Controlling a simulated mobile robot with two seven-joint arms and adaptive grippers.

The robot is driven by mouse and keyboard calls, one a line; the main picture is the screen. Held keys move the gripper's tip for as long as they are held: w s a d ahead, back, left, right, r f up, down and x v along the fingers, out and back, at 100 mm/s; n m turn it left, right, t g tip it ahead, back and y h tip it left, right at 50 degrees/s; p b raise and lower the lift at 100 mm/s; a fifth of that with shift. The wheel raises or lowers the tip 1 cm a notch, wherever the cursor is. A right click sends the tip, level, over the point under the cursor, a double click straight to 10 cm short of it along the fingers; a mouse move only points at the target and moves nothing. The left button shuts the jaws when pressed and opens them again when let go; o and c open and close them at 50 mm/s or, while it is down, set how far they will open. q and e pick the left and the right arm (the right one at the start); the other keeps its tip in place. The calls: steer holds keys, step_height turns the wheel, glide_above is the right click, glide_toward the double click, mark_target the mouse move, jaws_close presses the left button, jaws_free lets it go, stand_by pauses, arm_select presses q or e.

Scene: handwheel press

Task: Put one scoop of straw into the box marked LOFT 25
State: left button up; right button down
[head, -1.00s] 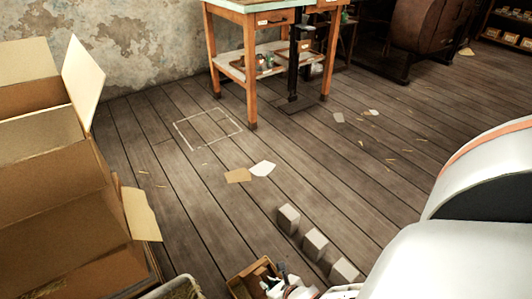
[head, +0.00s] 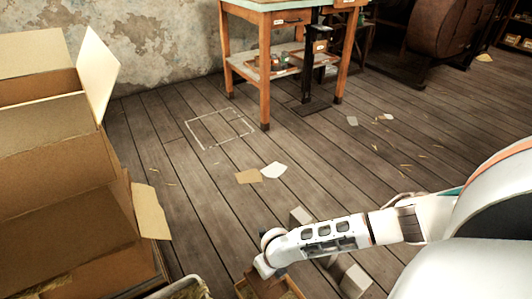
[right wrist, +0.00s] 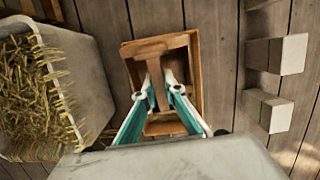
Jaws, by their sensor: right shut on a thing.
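My right gripper (right wrist: 158,92) points down over a shallow wooden tray (right wrist: 196,65). Its two fingers are shut on a narrow brown piece (right wrist: 160,98) that looks like the scoop's handle; the scoop's shape is not clear. In the head view my right gripper (head: 266,266) is over the tray (head: 243,292), at the bottom middle. Straw (right wrist: 25,95) lies in a pale bin (right wrist: 88,75) left of the tray. The straw also shows at the bottom of the head view (head: 190,292). Open cardboard boxes (head: 60,165) stand at the left; no LOFT 25 marking is readable. My left gripper is out of view.
Grey blocks (right wrist: 276,55) stand on the floor right of the tray. A workbench (head: 265,70) stands at the back. Paper scraps (head: 273,170) and loose straw lie on the plank floor, which is mostly clear in the middle.

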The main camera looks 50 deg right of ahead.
steer(key=shift+w+d+r+g, duration=0.2)
steer(key=shift+w+r+g, duration=0.95)
steer(key=shift+r, duration=0.2)
